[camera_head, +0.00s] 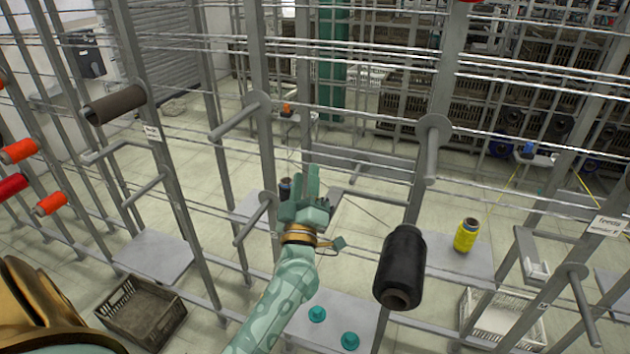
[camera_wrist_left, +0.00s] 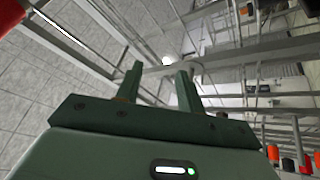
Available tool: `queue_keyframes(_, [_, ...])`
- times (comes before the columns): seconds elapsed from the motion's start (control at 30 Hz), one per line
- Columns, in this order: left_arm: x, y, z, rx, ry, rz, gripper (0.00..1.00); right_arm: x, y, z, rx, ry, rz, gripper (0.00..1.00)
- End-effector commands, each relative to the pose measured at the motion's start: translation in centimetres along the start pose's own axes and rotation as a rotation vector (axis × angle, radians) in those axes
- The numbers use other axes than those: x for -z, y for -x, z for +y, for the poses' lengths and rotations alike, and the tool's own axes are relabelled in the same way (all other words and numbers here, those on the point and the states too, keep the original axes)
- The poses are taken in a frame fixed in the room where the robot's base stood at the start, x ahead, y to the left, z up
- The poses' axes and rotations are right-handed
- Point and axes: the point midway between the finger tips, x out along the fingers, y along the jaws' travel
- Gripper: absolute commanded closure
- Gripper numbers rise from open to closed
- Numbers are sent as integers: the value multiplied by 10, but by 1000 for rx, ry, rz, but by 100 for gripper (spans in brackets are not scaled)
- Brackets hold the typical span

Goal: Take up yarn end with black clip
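My left gripper (camera_head: 310,178) is raised in the middle of the head view, in front of the rack. In the left wrist view its two fingers (camera_wrist_left: 160,85) stand apart, with no object visible between them. A large black yarn bobbin (camera_head: 402,265) sits on the rack to the right of my left gripper, apart from it. A thin line, possibly yarn, runs from near the gripper toward this bobbin; I cannot tell where it ends. I cannot make out a black clip. My right gripper is not in view.
Grey rack posts, bare pegs (camera_head: 434,150) and thin horizontal rods surround my arm. A yellow bobbin (camera_head: 466,236) stands on a shelf at right. Teal cones (camera_head: 317,314) are on a low shelf. A dark crate (camera_head: 143,312) sits lower left. Red bobbins (camera_head: 50,204) hang at left.

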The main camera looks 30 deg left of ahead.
Motion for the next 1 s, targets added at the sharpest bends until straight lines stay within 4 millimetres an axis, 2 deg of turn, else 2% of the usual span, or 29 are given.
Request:
queue_keyframes(0.03, [45, -24, -6, 115, 163, 188, 62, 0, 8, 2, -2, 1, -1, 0])
queue_keyframes(0.1, [88, -35, -34, 328, 410, 420, 62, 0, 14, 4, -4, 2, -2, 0])
queue_keyframes(0.17, [102, -33, -60, 537, 625, 569, 62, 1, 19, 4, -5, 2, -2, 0])
queue_keyframes(0.23, [95, -24, -79, 795, 872, 676, 62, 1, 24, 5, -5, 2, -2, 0])
queue_keyframes(0.3, [70, -14, -81, 1049, 1097, 709, 62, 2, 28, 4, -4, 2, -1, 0])
queue_keyframes(0.37, [45, -8, -70, 1247, 1265, 686, 62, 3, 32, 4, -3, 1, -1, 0])
queue_keyframes(0.4, [30, -5, -58, 1363, 1360, 654, 62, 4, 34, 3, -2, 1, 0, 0])
queue_keyframes(0.5, [1, -1, -23, 1587, 1535, 549, 62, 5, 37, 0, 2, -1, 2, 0])
queue_keyframes(0.6, [-13, 2, 2, 1716, 1627, 463, 62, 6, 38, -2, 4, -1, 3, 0])
queue_keyframes(0.7, [-20, 4, 9, 1765, 1659, 426, 62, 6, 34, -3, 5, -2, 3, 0])
queue_keyframes(0.87, [-32, 6, -1, 1771, 1661, 423, 62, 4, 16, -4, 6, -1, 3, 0])
queue_keyframes(1.0, [-47, 6, -14, 1770, 1659, 425, 62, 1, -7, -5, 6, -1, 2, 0])
